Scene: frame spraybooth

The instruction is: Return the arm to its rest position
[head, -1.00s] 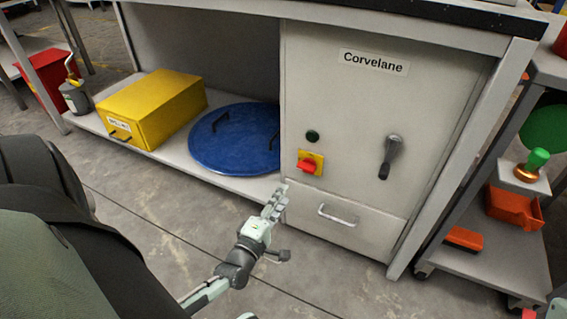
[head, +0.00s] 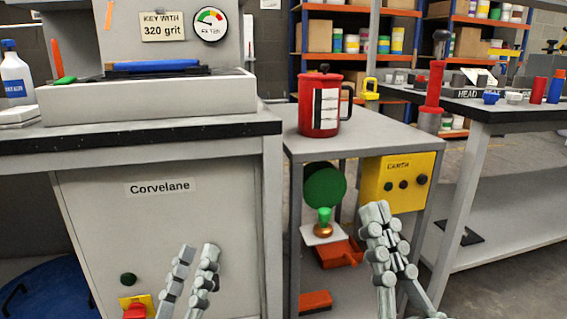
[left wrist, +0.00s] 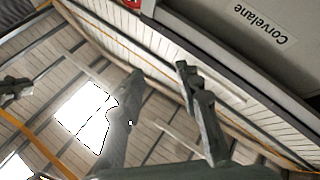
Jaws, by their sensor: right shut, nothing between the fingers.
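My left gripper (head: 198,254) points upward in front of the grey Corvelane cabinet (head: 160,222), at the lower middle of the head view. Its two fingers stand apart with nothing between them, so it is open. The left wrist view also shows the spread fingers of my left gripper (left wrist: 160,70), with the ceiling behind and the cabinet (left wrist: 285,55) at upper right. My right gripper (head: 388,228) points upward in front of the side shelf unit, its fingers together and empty. Most of both arms is out of frame.
A red switch (head: 135,311) on a yellow plate is low on the cabinet, left of my left gripper. A yellow control box (head: 400,180) and a red canister (head: 320,105) on the shelf unit (head: 375,137) are near my right gripper. A workbench (head: 520,108) stands at right.

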